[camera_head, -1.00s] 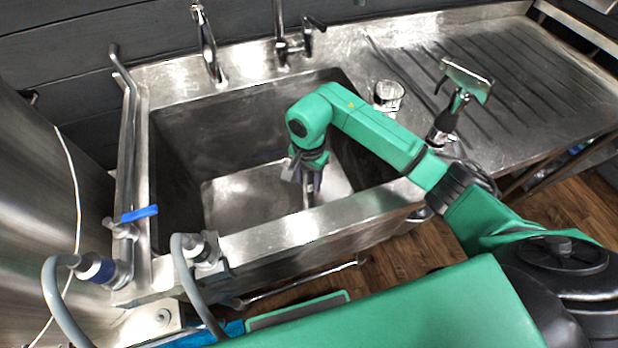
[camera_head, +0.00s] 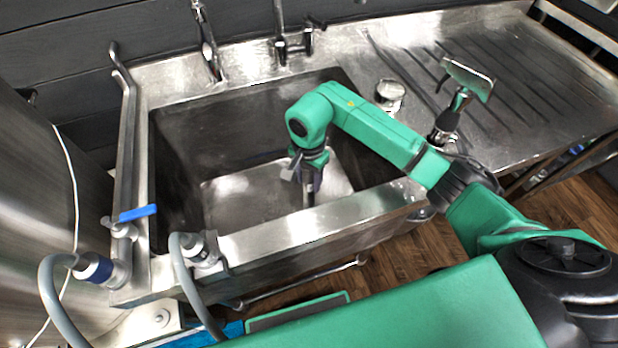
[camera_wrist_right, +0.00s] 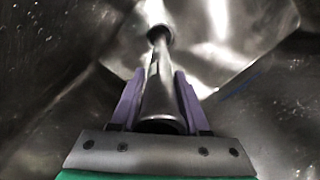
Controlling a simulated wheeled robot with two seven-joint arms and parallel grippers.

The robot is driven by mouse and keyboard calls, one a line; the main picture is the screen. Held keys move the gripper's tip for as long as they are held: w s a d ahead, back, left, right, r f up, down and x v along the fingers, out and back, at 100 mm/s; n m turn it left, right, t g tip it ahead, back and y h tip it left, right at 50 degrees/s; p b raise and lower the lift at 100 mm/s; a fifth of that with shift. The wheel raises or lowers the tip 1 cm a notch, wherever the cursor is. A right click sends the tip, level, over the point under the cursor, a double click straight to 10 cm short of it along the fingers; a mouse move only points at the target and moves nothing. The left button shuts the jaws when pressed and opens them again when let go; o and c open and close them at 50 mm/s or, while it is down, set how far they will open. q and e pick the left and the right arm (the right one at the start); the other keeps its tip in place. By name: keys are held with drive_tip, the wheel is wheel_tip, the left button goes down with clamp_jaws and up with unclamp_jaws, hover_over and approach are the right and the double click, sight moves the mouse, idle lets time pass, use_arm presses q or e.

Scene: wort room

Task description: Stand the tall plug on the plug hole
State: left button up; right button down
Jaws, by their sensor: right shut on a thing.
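The tall plug (camera_wrist_right: 157,88) is a slim grey metal tube. In the right wrist view it runs between the two purple fingers of my right gripper (camera_wrist_right: 157,98), which is shut on it. Its open near end faces the camera, and its far end reaches a dark round spot (camera_wrist_right: 159,34) on the sink floor. I cannot tell whether that spot is the plug's foot or the plug hole, or whether they touch. In the head view my right gripper (camera_head: 309,182) points down inside the sink and largely hides the plug. My left gripper is not in view.
The deep steel sink (camera_head: 300,221) has walls around my right arm. Taps (camera_head: 290,45) stand behind it. A glass (camera_head: 390,92) and a squeegee-like tool (camera_head: 462,88) are on the drainer to the right. A blue-handled valve (camera_head: 138,213) is at the left rim.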

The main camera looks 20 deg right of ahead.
drive_tip(key=shift+f+b, duration=0.2)
drive_tip(key=shift+b, duration=0.15)
idle(0.3)
drive_tip(key=shift+c, duration=1.6)
unclamp_jaws()
wheel_tip(320, 180, up, 15)
drive_tip(key=shift+f+b, duration=0.2)
drive_tip(key=shift+b, duration=0.15)
